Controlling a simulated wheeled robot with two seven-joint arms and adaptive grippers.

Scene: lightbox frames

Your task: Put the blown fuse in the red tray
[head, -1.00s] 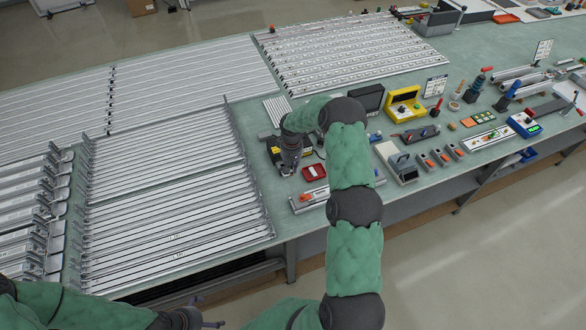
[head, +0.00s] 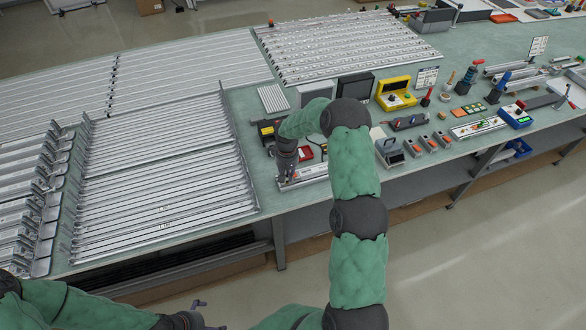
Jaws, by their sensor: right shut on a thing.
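The red tray (head: 306,153) lies on the green bench, partly hidden behind my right forearm. My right gripper (head: 286,181) points down at the left end of a silver rail-like fixture (head: 313,171), just in front of the tray. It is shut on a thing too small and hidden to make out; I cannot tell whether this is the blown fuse. No fuse shows clearly. My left gripper (head: 212,315) is at the bottom edge, away from the bench, with its fingers apart and nothing seen between them.
Long silver light frames (head: 160,185) fill the bench on the left. A black-and-yellow device (head: 267,129) stands behind the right gripper. A grey box with a handle (head: 390,152) and several orange-topped blocks (head: 426,144) stand to the right. The bench's front edge is close to the fixture.

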